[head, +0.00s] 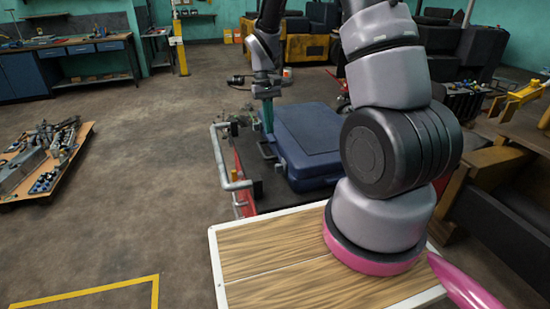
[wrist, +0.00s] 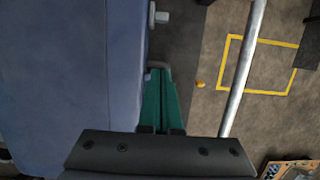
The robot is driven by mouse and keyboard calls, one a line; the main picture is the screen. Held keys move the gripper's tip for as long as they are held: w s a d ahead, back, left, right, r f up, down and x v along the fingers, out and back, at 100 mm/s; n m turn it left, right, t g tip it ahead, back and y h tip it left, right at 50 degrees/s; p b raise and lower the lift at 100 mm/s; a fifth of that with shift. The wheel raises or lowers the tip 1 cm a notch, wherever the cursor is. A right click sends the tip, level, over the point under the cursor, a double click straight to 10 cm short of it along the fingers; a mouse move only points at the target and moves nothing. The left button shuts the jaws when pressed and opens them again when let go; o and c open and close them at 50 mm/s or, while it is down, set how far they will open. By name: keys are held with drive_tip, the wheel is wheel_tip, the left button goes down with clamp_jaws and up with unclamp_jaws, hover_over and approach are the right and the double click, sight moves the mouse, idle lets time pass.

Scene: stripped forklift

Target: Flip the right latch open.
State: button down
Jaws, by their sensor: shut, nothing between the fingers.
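The blue case (head: 308,140) lies closed on a cart, its front side facing left. It fills the left of the wrist view (wrist: 65,70). My gripper (head: 268,130) is at the case's front edge. In the wrist view its green fingers (wrist: 160,76) are together and empty, alongside the case's front. A grey bracket-like part, perhaps the handle (wrist: 158,65), shows right at the fingertips; contact cannot be told. A small pale fitting, likely a latch (wrist: 160,17), sticks out from the case front farther up. Whether it is open or shut is unclear.
The cart's metal rail (head: 222,160) runs beside the case front; it also crosses the wrist view (wrist: 243,70) right of the fingers. A wood-topped surface (head: 275,270) is in the foreground. A low pallet of parts (head: 45,160) stands left. Open floor lies between.

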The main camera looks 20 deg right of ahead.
sight(278, 165)
drive_tip(key=x, duration=0.9)
drive_tip(key=s, duration=0.2)
drive_tip(key=shift+s+r, duration=0.2)
drive_tip(key=shift+s, duration=0.75)
drive_tip(key=s, duration=0.3)
drive_tip(key=shift+w, duration=0.1)
